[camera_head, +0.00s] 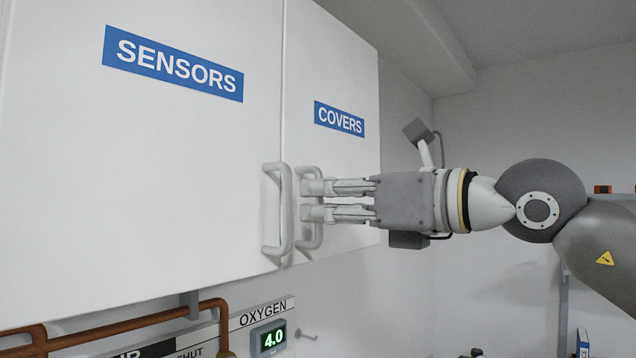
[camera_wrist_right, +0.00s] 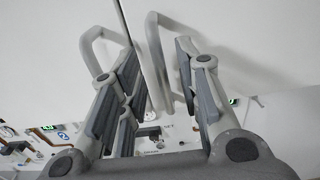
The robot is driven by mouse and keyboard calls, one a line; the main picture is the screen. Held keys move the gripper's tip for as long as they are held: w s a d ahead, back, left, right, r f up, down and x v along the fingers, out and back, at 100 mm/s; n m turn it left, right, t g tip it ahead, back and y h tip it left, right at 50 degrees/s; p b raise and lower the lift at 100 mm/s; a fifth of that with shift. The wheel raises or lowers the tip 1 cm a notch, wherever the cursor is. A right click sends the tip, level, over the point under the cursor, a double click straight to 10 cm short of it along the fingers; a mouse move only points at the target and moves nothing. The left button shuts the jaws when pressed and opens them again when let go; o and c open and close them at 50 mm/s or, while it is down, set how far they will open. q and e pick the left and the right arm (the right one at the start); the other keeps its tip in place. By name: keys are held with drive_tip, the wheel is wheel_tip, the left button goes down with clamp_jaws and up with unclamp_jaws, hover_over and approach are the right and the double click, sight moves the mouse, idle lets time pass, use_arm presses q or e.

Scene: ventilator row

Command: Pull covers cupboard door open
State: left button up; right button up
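The covers cupboard door (camera_head: 345,90) is white, carries a blue COVERS label (camera_head: 339,119) and sits shut, flush beside the sensors door. Its grey bar handle (camera_head: 313,240) is upright near the door's left edge. My right gripper (camera_head: 312,200) reaches in from the right, its fingertips at this handle, one finger above the other. In the right wrist view the open fingers (camera_wrist_right: 156,60) stand either side of the covers handle (camera_wrist_right: 157,50). I cannot tell whether either finger touches it. My left gripper is not in view.
The sensors door (camera_head: 140,170) is shut, and its handle (camera_head: 278,215) stands close to the left of the covers handle. Copper pipes (camera_head: 120,325) and an oxygen display (camera_head: 268,338) are on the wall below. A plain wall lies to the right.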

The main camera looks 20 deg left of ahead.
drive_tip(key=shift+x, duration=1)
drive_tip(key=shift+d, duration=0.1)
clamp_jaws()
